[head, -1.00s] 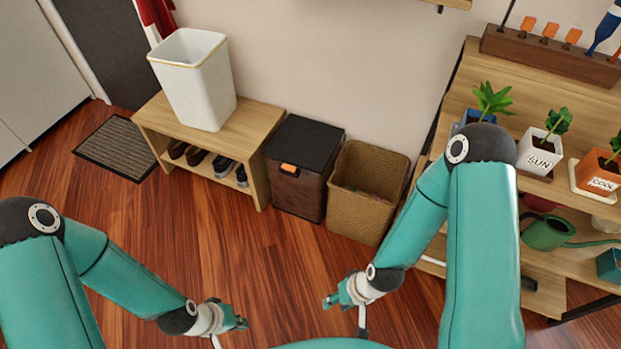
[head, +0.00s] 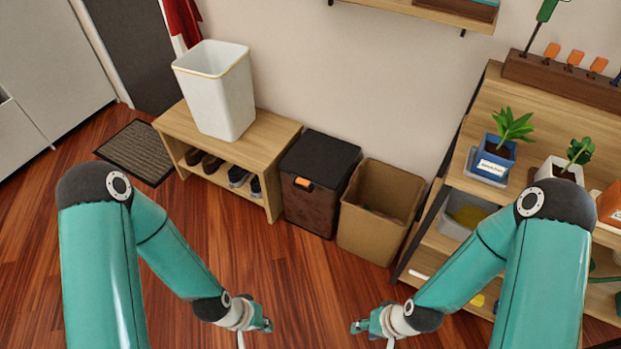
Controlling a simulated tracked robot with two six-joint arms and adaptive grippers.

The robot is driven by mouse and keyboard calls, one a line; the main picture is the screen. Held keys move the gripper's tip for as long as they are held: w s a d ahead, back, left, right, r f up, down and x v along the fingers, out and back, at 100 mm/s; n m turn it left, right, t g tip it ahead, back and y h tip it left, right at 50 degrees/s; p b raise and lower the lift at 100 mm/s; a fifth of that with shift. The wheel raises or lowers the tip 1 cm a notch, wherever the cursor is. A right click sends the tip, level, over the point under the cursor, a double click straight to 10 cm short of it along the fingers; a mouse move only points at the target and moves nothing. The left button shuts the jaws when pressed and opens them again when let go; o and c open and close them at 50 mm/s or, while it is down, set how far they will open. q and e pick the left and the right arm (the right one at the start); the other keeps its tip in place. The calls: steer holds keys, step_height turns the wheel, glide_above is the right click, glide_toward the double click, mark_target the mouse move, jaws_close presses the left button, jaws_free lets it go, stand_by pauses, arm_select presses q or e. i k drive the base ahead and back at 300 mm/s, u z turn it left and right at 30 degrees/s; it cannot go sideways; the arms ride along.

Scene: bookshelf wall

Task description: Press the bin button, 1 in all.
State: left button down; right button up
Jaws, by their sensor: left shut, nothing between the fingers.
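A dark brown bin (head: 312,208) with a black lid stands on the wood floor, right of the bench. An orange button (head: 303,184) is on its front, just below the lid. My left gripper (head: 267,326) is shut and empty, low in the head view, below and left of the bin in the picture. My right gripper (head: 357,327) is low in the view, below and right of the bin. Its fingers are too small to tell open from shut. Both grippers are apart from the bin, and nothing covers the button.
A brown open box (head: 377,212) stands close on the bin's right. A wooden bench (head: 262,146) on its left bears a white basket (head: 217,92) and holds shoes below. A shelf (head: 480,116) with potted plants stands at right. Bare floor (head: 310,275) lies before the bin.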

mark_target(304, 182)
steer(key=z, duration=0.15)
steer(key=i, duration=1.4)
steer(key=u, duration=0.5)
